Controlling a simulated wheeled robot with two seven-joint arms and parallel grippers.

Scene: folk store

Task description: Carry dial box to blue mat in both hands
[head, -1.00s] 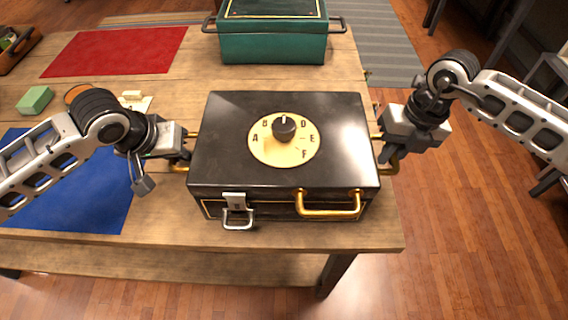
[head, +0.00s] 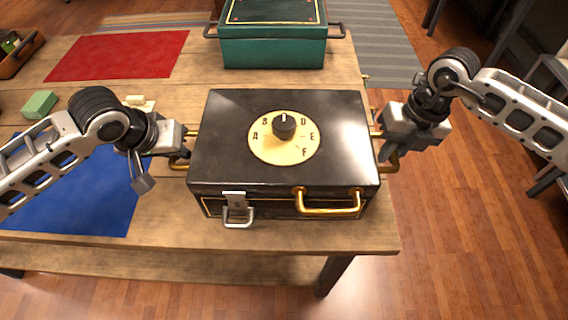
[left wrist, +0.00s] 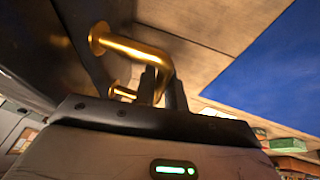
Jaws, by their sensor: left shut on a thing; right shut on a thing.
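The black dial box (head: 225,160) has a cream dial plate with letters and a black knob on its lid. It is level over the near right part of the wooden table; I cannot tell whether its base touches the table. My left gripper (head: 184,150) is shut on its left brass handle, which also shows between the fingers in the left wrist view (left wrist: 130,47). My right gripper (head: 385,148) is shut on the right brass handle (head: 392,165). The blue mat (head: 90,195) lies left of the box, partly hidden by my left arm.
A teal box (head: 272,45) with dark handles stands behind the dial box. A red mat (head: 120,55) lies at the back left, and a green block (head: 39,104) stands behind the blue mat.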

